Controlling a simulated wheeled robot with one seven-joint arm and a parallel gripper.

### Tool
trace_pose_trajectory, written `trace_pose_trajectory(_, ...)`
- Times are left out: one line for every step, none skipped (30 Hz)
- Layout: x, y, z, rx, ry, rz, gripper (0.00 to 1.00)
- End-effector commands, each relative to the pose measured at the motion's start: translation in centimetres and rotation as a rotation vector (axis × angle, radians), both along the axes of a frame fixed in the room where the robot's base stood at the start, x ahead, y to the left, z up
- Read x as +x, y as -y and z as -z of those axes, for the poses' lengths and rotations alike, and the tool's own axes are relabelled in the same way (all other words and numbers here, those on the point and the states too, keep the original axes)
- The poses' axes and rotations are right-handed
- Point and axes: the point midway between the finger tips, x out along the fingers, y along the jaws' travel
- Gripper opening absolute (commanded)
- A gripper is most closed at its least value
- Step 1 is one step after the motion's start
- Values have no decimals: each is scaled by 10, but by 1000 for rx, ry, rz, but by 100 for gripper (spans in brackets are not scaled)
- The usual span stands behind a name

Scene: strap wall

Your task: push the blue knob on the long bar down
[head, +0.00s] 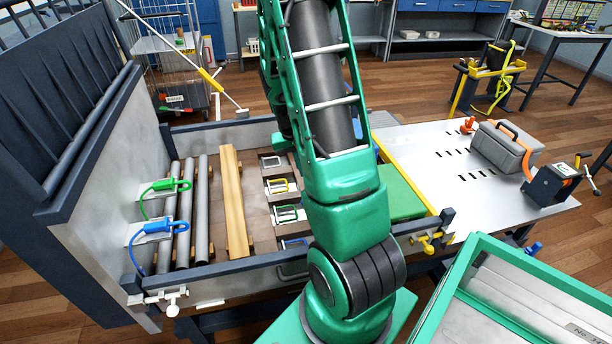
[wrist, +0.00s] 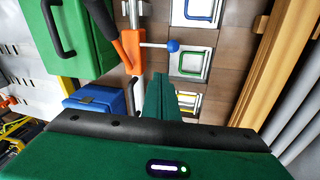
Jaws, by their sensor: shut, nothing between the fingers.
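The blue knob (wrist: 173,46) shows in the wrist view, at the end of a thin pale rod sticking out from an orange slider (wrist: 130,50). The slider sits on the long silver bar (wrist: 135,14), with a dark and orange handle beside it. My gripper (wrist: 161,80) has its green fingers shut and empty. Its tips appear just below the knob in the picture, with a gap between them; their depth apart is hard to judge. In the head view my arm hides the knob, the bar and my gripper.
A green case (wrist: 75,35) and a blue box (wrist: 97,98) lie left of the knob in the wrist view. Framed plates with a blue handle (wrist: 203,8), a green handle (wrist: 190,62) and a yellow one lie right. A wooden beam (head: 233,200) and grey pipes stand beyond.

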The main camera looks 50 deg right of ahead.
Motion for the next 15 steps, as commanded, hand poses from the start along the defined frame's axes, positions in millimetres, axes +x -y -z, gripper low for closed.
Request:
trace_pose_trajectory(2,-3,-8,-1,3,0,0)
trace_pose_trajectory(2,-5,-12,-1,3,1,0)
trace_pose_trajectory(3,-7,-16,-1,2,3,0)
trace_pose_trajectory(3,-8,-19,-1,2,4,0)
trace_pose_trajectory(3,-10,-21,-1,2,4,0)
trace_pose_trajectory(4,-11,-24,-1,2,5,0)
trace_pose_trajectory(4,-12,-25,0,1,5,0)
trace_pose_trajectory(4,-13,-27,0,1,6,0)
trace_pose_trajectory(4,-13,-28,0,0,6,0)
trace_pose_trajectory(4,-13,-29,0,-1,7,0)
trace_pose_trajectory(4,-14,-29,0,-1,7,0)
trace_pose_trajectory(4,-14,-29,0,-1,7,0)
trace_pose_trajectory(4,-14,-29,0,-1,7,0)
trace_pose_trajectory(4,-14,-30,1,-1,8,0)
trace_pose_trajectory(4,-13,-29,1,-1,8,0)
